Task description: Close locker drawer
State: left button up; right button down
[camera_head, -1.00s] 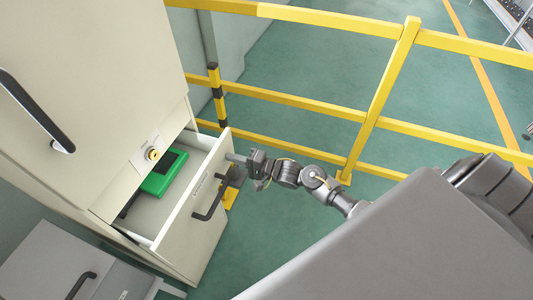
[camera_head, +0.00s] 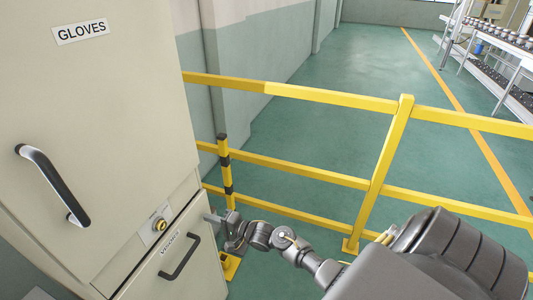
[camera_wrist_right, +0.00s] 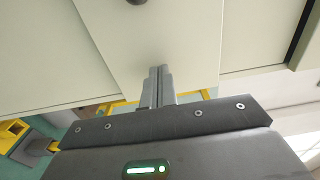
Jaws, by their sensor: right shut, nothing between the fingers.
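The locker drawer (camera_head: 195,268) is the lower front of the beige locker (camera_head: 110,140), with a black handle (camera_head: 180,257) and a small label. Its inside no longer shows; its front looks flush or nearly flush with the locker, and I cannot tell if a small gap is left. My right gripper (camera_head: 209,218) is shut and empty, its fingertips at the upper right part of the drawer front. In the right wrist view, the shut fingers (camera_wrist_right: 160,72) point at the pale drawer front (camera_wrist_right: 150,35) and seem to touch it. My left gripper is out of view.
A locker door marked GLOVES, with a black handle (camera_head: 50,185), is above. A yellow railing (camera_head: 320,175) runs behind my right arm. Green floor beyond it is clear, with shelving (camera_head: 500,65) at the far right.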

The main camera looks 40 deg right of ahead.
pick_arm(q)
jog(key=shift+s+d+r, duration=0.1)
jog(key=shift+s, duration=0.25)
pick_arm(e)
jog(key=v, duration=1.3)
jog(key=shift+s, duration=0.15)
